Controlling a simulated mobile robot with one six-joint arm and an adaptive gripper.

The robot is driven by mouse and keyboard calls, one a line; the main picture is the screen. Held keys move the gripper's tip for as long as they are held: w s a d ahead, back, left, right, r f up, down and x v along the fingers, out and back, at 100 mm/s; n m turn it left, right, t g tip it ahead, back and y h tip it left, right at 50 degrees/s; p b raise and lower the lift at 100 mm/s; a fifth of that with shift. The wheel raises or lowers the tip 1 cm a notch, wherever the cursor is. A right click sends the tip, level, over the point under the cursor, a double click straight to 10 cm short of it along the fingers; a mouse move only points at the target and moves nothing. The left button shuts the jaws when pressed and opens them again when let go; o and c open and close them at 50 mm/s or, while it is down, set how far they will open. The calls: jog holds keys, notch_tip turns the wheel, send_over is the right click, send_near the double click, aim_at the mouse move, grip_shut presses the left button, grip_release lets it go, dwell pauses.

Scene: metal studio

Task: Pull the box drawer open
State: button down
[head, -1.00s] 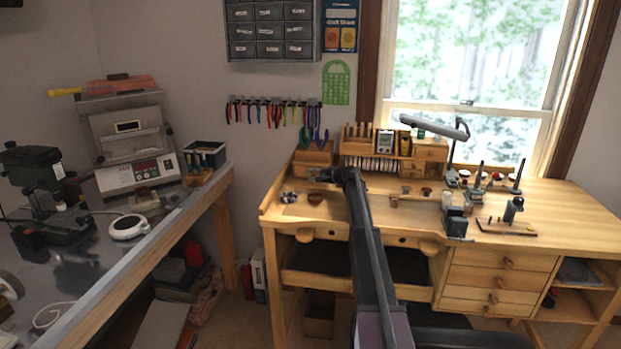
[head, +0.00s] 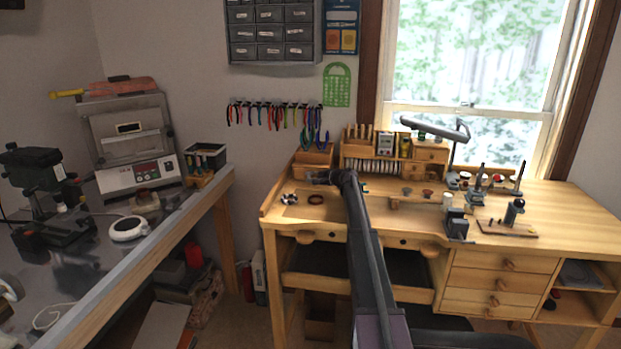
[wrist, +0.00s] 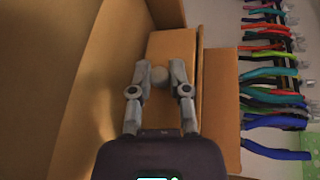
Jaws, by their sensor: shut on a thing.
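The small wooden box (head: 314,155) stands at the back left of the bench. My gripper (head: 312,178) is at the box's front in the head view. In the wrist view, my gripper (wrist: 158,72) has its two grey fingers shut on the knob, one on each side. How far the drawer stands out from the box cannot be told; the gripper hides part of its front.
The wooden bench (head: 575,210) has a raised rim at its left. A wooden organizer (head: 370,152) stands right of the box. A brown ring (head: 315,198) and small metal parts (head: 290,199) lie in front. Pliers (head: 275,114) hang on the wall behind.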

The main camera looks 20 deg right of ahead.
aim_at(307, 191)
jog(key=s+a, duration=0.2)
jog(key=s, duration=0.1)
jog(key=s+a, duration=0.1)
jog(key=s, duration=0.1)
jog(key=shift+s+a, duration=0.15)
jog(key=shift+a, duration=0.1)
jog(key=c, duration=0.9)
grip_release()
jog(key=shift+o, duration=0.2)
jog(key=shift+w+d, duration=0.1)
jog(key=shift+w, duration=0.1)
